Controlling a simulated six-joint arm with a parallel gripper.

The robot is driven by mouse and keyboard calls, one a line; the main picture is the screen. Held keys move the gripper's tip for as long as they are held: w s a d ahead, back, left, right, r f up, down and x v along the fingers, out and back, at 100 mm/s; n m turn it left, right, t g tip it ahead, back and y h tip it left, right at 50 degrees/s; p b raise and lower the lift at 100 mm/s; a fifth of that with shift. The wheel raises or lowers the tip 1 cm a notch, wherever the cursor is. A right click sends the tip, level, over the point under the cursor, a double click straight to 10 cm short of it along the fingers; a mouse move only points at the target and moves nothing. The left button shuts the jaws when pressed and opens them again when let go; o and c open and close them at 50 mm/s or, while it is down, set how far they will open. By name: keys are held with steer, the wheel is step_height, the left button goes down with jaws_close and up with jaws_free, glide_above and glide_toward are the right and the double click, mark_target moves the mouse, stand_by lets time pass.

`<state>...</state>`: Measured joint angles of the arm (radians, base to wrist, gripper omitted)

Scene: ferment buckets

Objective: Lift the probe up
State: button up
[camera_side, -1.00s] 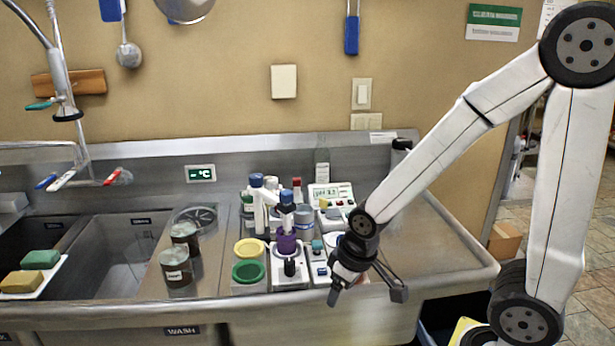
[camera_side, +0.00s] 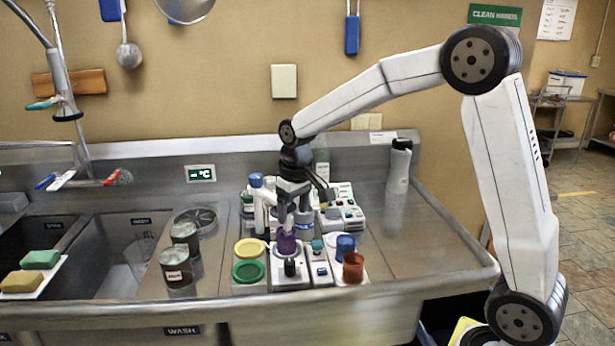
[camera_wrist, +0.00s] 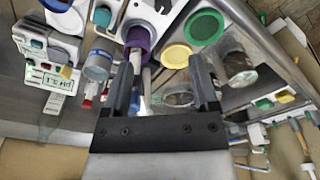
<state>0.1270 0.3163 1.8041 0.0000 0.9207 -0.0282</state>
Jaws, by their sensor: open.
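The probe (camera_side: 290,219) appears to be the slim upright piece standing in the purple holder (camera_side: 286,243) on the white stand, below my gripper. The purple holder also shows in the wrist view (camera_wrist: 138,38), near the tip of the left finger. My gripper (camera_side: 293,204) points down over the holder, its jaws apart around or beside the probe's upper part; I cannot tell which. In the wrist view my gripper (camera_wrist: 162,70) is open. Its fingers and body hide most of the probe in the side view.
Yellow (camera_side: 249,248) and green (camera_side: 248,271) round lids lie left of the holder. Dark jars (camera_side: 176,268) stand further left. A blue cup (camera_side: 345,245) and a brown cup (camera_side: 353,267) are to the right. A meter (camera_side: 343,210) sits behind.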

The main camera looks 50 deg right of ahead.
steer(key=shift+m+g, duration=0.3)
steer(key=shift+g, duration=0.2)
steer(key=w+d+r, duration=0.2)
steer(key=w+r, duration=0.1)
steer(key=w+d+r, duration=0.3)
steer(key=shift+w+d, duration=0.1)
steer(key=shift+w, duration=0.15)
steer(key=shift+w+d+r, duration=0.4)
steer(key=shift+d+r, duration=0.1)
steer(key=shift+r, duration=0.05)
steer(key=shift+f, duration=3.9)
steer(key=shift+c, duration=0.2)
jaws_close()
steer(key=shift+r, duration=0.1)
